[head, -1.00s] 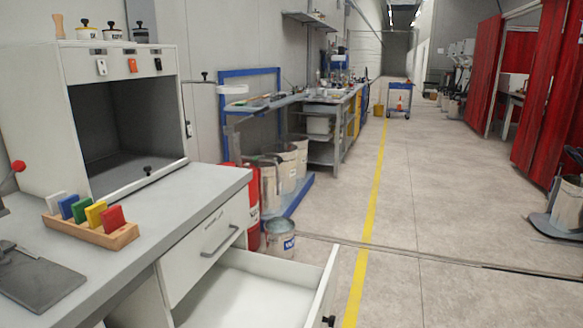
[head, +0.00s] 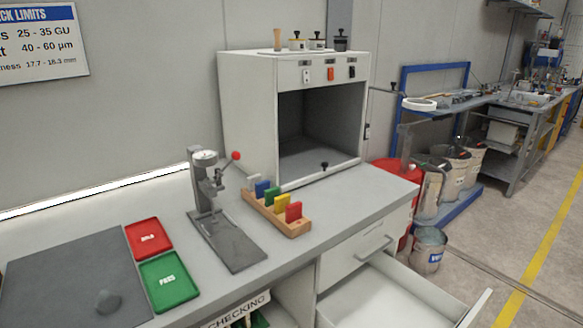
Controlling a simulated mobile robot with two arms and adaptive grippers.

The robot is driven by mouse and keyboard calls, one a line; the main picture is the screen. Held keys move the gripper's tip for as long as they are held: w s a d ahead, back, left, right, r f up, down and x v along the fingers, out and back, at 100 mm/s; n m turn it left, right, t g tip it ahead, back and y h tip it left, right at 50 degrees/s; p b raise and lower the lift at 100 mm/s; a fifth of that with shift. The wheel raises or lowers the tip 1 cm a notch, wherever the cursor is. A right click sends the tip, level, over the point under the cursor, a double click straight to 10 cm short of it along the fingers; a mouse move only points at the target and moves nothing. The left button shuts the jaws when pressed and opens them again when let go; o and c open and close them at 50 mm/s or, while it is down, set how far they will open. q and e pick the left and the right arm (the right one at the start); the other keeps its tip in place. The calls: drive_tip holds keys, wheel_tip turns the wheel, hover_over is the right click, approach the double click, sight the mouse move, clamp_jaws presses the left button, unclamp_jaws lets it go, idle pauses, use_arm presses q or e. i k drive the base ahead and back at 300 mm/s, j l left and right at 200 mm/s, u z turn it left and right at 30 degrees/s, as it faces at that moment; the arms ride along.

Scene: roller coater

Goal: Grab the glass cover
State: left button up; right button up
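A light grey cabinet (head: 248,105) stands on the bench with a dark open front. A pale bar with a black knob (head: 324,166) runs along the lower front edge of the opening. I cannot tell whether this bar belongs to a glass cover, and no clear glass pane can be made out. Neither of my grippers is in view.
A wooden rack of coloured blocks (head: 276,213), a dial gauge stand (head: 206,190), red (head: 148,250) and green (head: 169,292) trays and a dark mat (head: 60,275) occupy the bench. An open drawer (head: 390,300) juts out at the front right. Buckets stand beyond the bench.

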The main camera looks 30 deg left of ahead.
sight(107, 304)
drive_tip(key=u, duration=2.25)
drive_tip(key=j+z, duration=0.15)
drive_tip(key=j, duration=0.1)
